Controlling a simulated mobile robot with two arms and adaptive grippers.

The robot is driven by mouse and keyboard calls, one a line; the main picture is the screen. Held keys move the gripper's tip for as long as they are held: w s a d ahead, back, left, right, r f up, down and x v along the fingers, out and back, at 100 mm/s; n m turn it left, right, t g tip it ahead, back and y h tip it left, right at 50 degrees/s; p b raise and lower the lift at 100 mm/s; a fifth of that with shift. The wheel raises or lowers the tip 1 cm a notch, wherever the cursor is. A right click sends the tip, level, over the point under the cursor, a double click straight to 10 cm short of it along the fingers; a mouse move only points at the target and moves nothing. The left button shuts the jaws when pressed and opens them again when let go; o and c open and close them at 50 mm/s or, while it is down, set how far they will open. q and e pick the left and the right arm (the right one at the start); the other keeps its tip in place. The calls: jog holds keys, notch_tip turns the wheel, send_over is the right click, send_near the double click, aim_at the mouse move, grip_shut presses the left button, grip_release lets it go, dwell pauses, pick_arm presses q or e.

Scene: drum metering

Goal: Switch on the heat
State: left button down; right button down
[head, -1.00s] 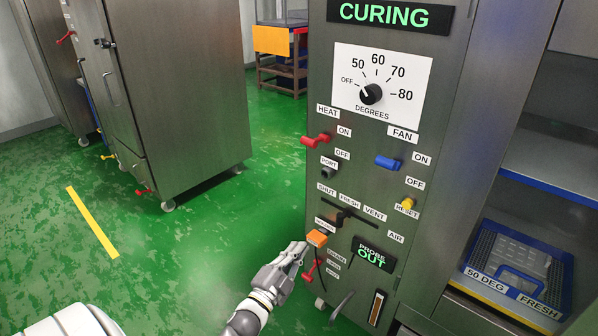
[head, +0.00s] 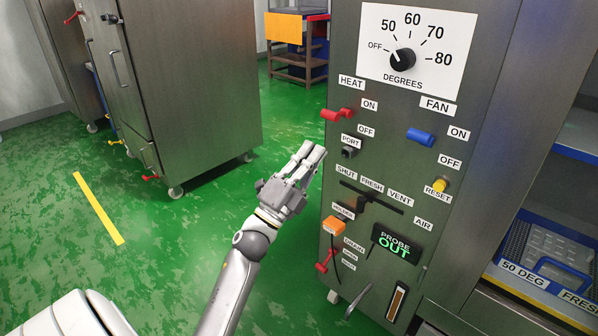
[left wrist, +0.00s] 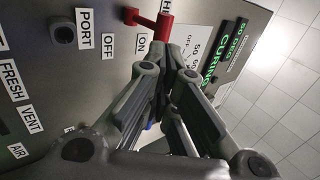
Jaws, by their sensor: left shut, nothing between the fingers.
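The heat switch is a red lever (head: 338,115) on the steel front of the curing cabinet (head: 345,70), under the HEAT label and left of the ON and OFF labels. Its handle sticks out to the left; I cannot tell for sure which setting it is at. It also shows in the left wrist view (left wrist: 150,22), just beyond my fingers. My left gripper (head: 312,150) is shut and empty, below and left of the lever, apart from it in the head view. The fingertips (left wrist: 183,75) point towards the upper panel in the wrist view. My right gripper is not in view.
The panel also bears a degrees dial (head: 403,58) pointing near OFF, a blue fan lever (head: 420,136), a yellow reset button (head: 440,184), a black slider (head: 364,200) and an orange probe holder (head: 334,226). Another steel cabinet (head: 190,80) stands left, with green floor between.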

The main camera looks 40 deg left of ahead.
aim_at(328, 119)
pick_arm(q)
jog(key=x, duration=0.6)
jog(key=shift+w+r, duration=0.1)
jog(key=shift+w, duration=0.05)
